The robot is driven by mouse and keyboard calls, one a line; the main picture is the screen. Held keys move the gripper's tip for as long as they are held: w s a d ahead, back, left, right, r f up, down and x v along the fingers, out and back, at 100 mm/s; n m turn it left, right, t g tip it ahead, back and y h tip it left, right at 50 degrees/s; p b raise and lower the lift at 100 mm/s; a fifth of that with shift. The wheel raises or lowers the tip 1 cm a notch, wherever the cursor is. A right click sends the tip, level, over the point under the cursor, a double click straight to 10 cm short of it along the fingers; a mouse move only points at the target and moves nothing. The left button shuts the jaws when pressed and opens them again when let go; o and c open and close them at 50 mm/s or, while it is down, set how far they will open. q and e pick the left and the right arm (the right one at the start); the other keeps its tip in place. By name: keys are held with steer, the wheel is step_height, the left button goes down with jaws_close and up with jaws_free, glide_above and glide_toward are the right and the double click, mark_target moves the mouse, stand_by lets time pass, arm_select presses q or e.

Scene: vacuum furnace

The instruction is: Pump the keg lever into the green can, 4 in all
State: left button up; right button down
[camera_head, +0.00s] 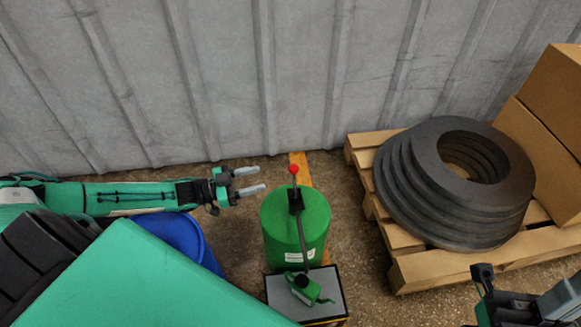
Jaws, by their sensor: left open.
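The green keg (286,226) stands upright on the floor in the middle of the head view. A dark lever with a red knob (294,169) rises from its top. A small green can (303,290) sits on a grey-topped stand (334,287) in front of the keg, below the dark spout. My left gripper (262,179) is open and empty, just left of the red knob and apart from it. Its fingers point right. My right gripper (478,289) is partly in view at the lower right, cut by the frame; its jaw state is unclear.
A wooden pallet (424,269) on the right carries stacked dark rings (414,190) and cardboard boxes (545,160). A blue drum (178,233) stands left of the keg, partly hidden. A grey corrugated wall (230,80) runs behind. Bare floor lies between keg and pallet.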

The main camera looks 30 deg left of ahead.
mark_target(294, 170)
arm_select(q)
steer(key=b+x, duration=0.3)
steer(key=x, duration=0.9)
steer(key=shift+w, duration=0.2)
steer(key=shift+d, duration=0.1)
jaws_close()
